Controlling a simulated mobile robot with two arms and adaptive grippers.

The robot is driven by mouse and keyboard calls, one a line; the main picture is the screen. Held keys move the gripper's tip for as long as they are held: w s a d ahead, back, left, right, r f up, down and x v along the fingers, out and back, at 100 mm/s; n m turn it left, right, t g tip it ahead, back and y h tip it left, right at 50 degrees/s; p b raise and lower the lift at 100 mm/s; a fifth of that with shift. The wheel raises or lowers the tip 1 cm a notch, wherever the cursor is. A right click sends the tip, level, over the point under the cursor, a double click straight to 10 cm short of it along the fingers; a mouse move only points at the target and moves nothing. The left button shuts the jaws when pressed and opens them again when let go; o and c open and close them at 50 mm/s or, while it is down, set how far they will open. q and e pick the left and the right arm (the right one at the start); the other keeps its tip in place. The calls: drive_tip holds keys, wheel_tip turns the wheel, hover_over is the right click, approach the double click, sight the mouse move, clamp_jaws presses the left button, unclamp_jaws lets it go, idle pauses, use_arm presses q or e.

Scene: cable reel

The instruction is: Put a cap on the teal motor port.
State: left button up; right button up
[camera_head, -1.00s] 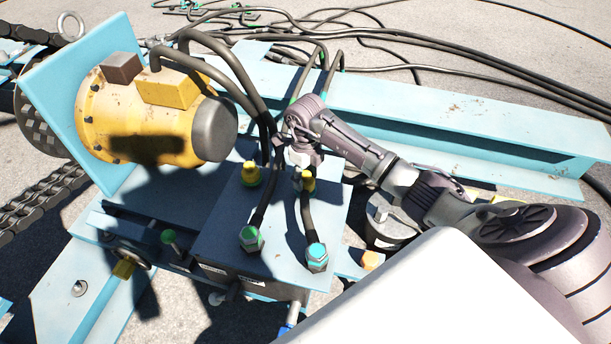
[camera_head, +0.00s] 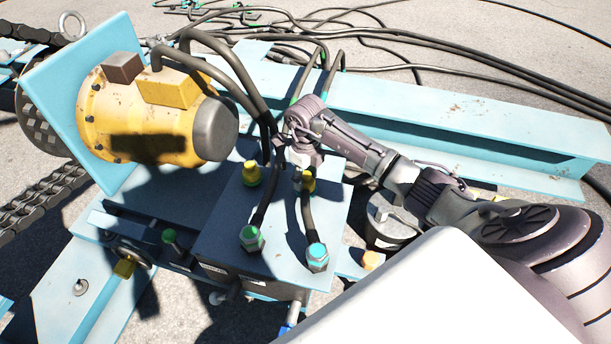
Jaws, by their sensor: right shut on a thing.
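A light-blue block (camera_head: 219,222) stands in the middle, below a yellow motor (camera_head: 145,130). At its front are a green-marked hex fitting (camera_head: 251,239) and a teal-marked hex fitting (camera_head: 317,257), each with a black hose rising behind it. The fingertips are partly hidden, and whether this piece touches the block is unclear. My left gripper is out of view.
Black hoses (camera_head: 235,85) arch close to the left of my right gripper. A long light-blue beam (camera_head: 450,115) lies behind my right arm. A chain (camera_head: 40,205) runs at the left. A green-topped pin (camera_head: 169,237) stands left of the block.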

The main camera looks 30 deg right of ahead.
drive_tip(key=shift+f, duration=0.15)
drive_tip(key=o, duration=1.2)
drive_tip(key=shift+o, duration=0.2)
wheel_tip(320, 180, up, 12)
